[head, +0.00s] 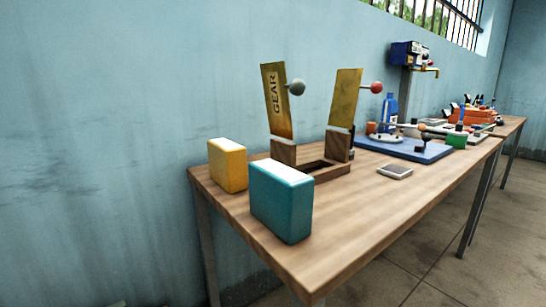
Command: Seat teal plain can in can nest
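The teal plain can (281,205) is a box-shaped can with a pale top. It stands upright at the near left of the wooden table, with no label on its visible sides. A low wooden frame with a dark opening (331,175) lies just behind and to the right of it; this looks like the can nest. The can stands apart from the opening, partly in front of the frame's left side. Neither of my grippers is in view.
A yellow can (227,166) stands behind the teal one. Two tilted gold plates, one marked GEAR (276,100), the other (345,99) with a red knob, rise beside the frame. A blue tray (425,153) lies farther back. The table's front right (350,215) is clear.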

